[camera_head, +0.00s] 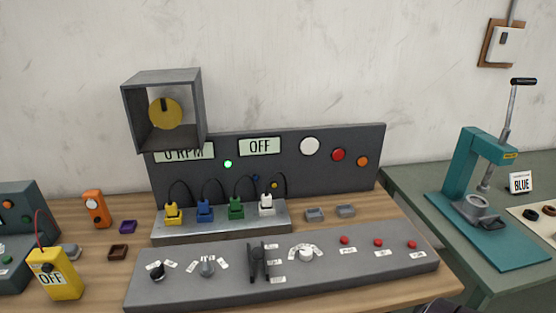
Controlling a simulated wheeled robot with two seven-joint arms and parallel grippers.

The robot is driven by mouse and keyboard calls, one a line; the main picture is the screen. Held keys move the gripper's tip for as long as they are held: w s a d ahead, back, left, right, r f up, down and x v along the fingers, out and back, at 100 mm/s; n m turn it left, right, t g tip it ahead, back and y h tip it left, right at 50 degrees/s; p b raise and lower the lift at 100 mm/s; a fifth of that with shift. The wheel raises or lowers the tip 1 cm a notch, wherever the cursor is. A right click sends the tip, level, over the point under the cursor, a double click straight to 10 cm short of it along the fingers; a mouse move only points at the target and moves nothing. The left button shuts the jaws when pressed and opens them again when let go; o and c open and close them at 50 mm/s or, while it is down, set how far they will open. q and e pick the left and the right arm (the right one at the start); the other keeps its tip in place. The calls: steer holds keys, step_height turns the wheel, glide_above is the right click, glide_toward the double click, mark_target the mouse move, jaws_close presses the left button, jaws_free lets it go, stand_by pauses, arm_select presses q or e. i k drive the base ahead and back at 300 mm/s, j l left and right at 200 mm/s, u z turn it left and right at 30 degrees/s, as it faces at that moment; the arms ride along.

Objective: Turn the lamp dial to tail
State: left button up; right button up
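A grey sloped control panel (340,274) lies along the front of the wooden table. It carries a black knob (157,271) at the left, a grey knob (207,266) beside it, a black lever (258,262) in the middle and a white dial (306,254) right of that. Small labels surround each one, too small to read, so I cannot tell which is the lamp dial or its setting. A dark piece (446,307) at the bottom edge is perhaps part of my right gripper; no fingertips show. My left gripper is not in view.
Three red buttons (378,242) sit at the panel's right. Behind stand colored plugs (237,208) and an upright board (230,180) with an OFF display (260,146). A yellow OFF box (55,275) stands left; a teal press (475,170) stands right.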

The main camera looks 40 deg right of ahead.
mark_target(306, 252)
steer(key=z, duration=1.55)
